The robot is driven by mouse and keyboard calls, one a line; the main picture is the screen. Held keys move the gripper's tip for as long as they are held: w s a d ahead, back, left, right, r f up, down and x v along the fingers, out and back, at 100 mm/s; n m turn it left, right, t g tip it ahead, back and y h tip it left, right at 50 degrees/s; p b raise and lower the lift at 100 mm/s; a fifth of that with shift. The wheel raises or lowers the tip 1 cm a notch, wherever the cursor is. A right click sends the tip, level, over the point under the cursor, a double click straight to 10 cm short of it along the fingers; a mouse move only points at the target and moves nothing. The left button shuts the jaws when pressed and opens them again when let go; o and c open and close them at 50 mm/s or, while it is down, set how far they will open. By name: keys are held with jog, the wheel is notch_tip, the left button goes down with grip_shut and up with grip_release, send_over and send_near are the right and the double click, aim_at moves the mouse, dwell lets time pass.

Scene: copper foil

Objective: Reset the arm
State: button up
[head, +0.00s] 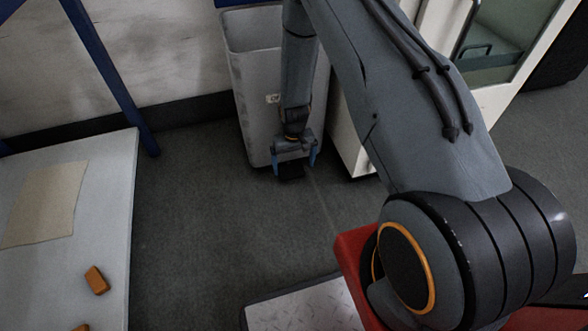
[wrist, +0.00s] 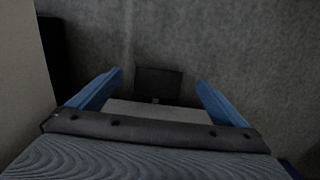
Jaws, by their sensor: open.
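My gripper (head: 295,165) hangs downward at the end of my arm, in front of a tall grey bin. Its two blue fingers stand apart. In the wrist view my gripper (wrist: 157,84) also shows open, with its fingers spread to the left and right. A dark square shape (wrist: 158,82) shows between the fingers in that view. I cannot tell whether it is part of my gripper or a separate thing below it. No object is seen clasped by the fingers.
The grey bin (head: 246,86) stands behind my gripper, beside a white cabinet (head: 354,145). At left, a pale table (head: 108,205) bears a beige sheet (head: 45,204) and an orange-brown block (head: 97,280); another is cut off below. Grey floor (head: 205,215) between is clear.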

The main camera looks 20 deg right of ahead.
jog(key=shift+s+r, duration=0.1)
jog(key=shift+r, duration=0.55)
